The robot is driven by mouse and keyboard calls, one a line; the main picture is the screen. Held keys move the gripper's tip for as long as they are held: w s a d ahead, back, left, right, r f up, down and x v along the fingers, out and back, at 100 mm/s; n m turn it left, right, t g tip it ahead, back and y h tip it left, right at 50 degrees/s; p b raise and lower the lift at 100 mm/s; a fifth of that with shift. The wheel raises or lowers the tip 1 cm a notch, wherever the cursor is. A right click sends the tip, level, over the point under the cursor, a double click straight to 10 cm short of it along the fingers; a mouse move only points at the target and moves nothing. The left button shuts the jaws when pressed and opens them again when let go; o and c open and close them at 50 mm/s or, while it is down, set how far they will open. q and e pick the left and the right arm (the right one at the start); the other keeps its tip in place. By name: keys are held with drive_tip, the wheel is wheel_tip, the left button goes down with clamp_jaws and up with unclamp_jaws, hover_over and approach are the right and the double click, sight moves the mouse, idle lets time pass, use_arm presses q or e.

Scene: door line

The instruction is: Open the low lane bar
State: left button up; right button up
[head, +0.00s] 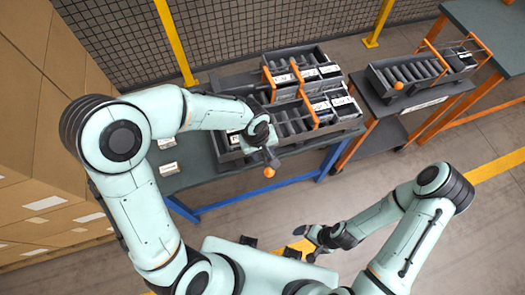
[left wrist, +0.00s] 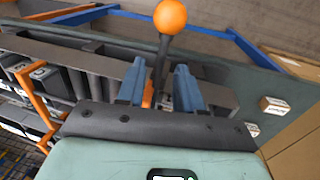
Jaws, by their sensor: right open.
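A long grey bar (left wrist: 92,61) crosses the left wrist view along the front of the lanes, and I take it to be the low lane bar. A dark stem ending in an orange ball (left wrist: 171,16) stands out near it; the ball also shows in the head view (head: 269,172). My left gripper (head: 268,150) is at this stem. Its two blue fingers (left wrist: 160,72) stand apart on either side of the stem, with gaps showing. How the stem joins the bar is hidden by the gripper. My right gripper (head: 313,242) is open and empty, low and away from the benches.
A second rack (head: 420,72) with its own orange ball (head: 398,85) stands on the bench at the right. Stacked cardboard boxes (head: 45,120) fill the left side. Blue and orange bench legs stand at the front. Floor between the benches and me is clear.

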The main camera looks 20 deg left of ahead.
use_arm(q)
drive_tip(key=shift+f, duration=0.25)
clamp_jaws()
drive_tip(key=shift+w, duration=0.1)
idle(1.2)
